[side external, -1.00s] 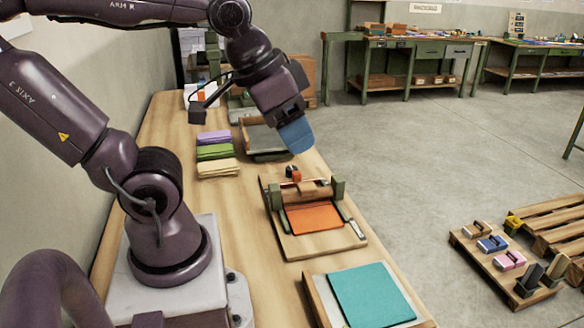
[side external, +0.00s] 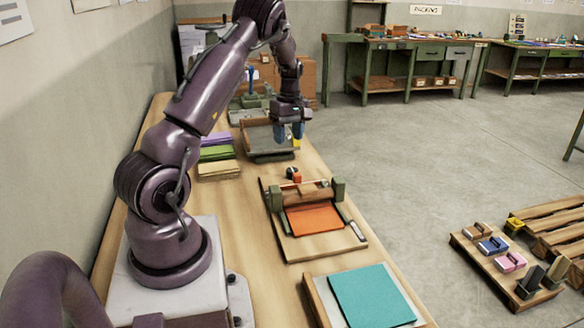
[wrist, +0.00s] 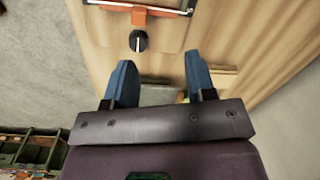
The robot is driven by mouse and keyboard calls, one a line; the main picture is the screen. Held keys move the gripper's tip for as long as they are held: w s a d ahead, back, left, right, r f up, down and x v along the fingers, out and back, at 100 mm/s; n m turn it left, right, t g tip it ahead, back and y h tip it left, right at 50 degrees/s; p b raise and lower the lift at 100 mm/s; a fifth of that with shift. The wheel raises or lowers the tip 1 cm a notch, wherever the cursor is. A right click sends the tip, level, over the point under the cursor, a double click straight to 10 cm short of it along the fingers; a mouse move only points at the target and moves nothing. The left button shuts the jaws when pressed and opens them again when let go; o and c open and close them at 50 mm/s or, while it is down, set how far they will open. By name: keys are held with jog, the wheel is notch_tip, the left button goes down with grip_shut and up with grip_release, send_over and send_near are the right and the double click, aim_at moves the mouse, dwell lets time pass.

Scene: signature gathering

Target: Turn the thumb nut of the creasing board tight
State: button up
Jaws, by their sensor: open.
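The creasing board (side external: 292,247) lies on the workbench with an orange sheet (side external: 313,217) on it and a roller across it. Behind the roller, at the board's far end, is the thumb nut (side external: 291,172), a small black knob beside an orange part. In the wrist view the thumb nut (wrist: 139,41) is round and black with a pale line across its top. My gripper (side external: 289,133) hangs above the bench beyond the board, blue fingers down, apart from the nut. In the wrist view my gripper (wrist: 160,70) is open and nothing shows held between its fingers.
A grey tray-like board (side external: 272,158) lies under and behind my gripper. Stacked coloured sheets (side external: 217,152) lie to the left. A teal sheet (side external: 370,294) on a board is at the near end. The bench strip left of the creasing board is clear.

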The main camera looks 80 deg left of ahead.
aim_at(292, 170)
jog(key=w+a+f+n, duration=0.1)
jog(key=w+a+n, duration=0.2)
jog(key=a+n, duration=0.4)
jog(key=shift+n+t+y, duration=0.3)
jog(key=shift+n, duration=0.3)
jog(key=f, duration=1.3)
jog(key=shift+s+d+f, duration=0.1)
jog(key=shift+s+d, duration=0.15)
jog(key=shift+d, duration=0.1)
jog(key=c, duration=0.6)
jog(key=shift+c, duration=0.2)
